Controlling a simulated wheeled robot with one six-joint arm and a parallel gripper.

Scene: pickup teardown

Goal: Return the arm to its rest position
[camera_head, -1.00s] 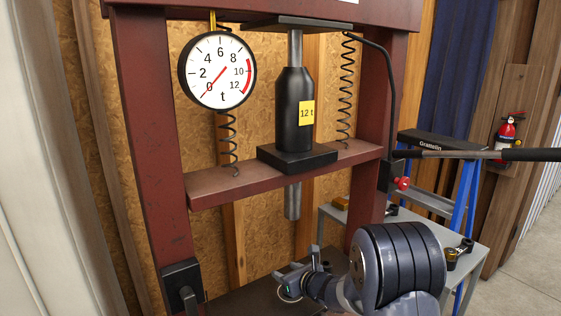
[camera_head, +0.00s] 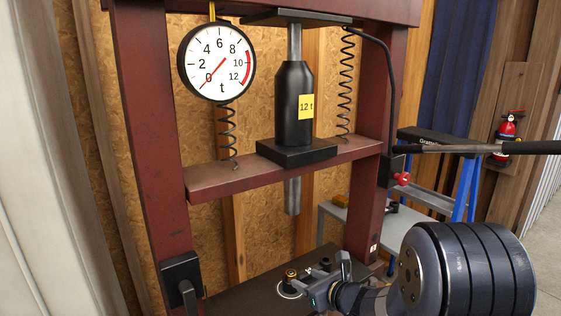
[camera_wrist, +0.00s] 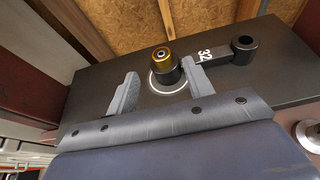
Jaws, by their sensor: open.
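My gripper (camera_head: 328,281) is open and empty, low in the head view over the right part of the press bed (camera_head: 235,297). In the wrist view its two fingers (camera_wrist: 158,84) stand apart, with a black part topped by a brass-coloured bushing (camera_wrist: 160,58) just beyond them. The bushing also shows in the head view (camera_head: 290,276), left of the fingers. It stands in a pale ring on the bed. Beside it lies a dark link marked 32 (camera_wrist: 213,55). My arm fills the lower right of the head view.
The red press frame (camera_head: 150,150) surrounds the bed, with the 12 t jack (camera_head: 293,110) and its ram above. A pressure gauge (camera_head: 217,62) hangs at left.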

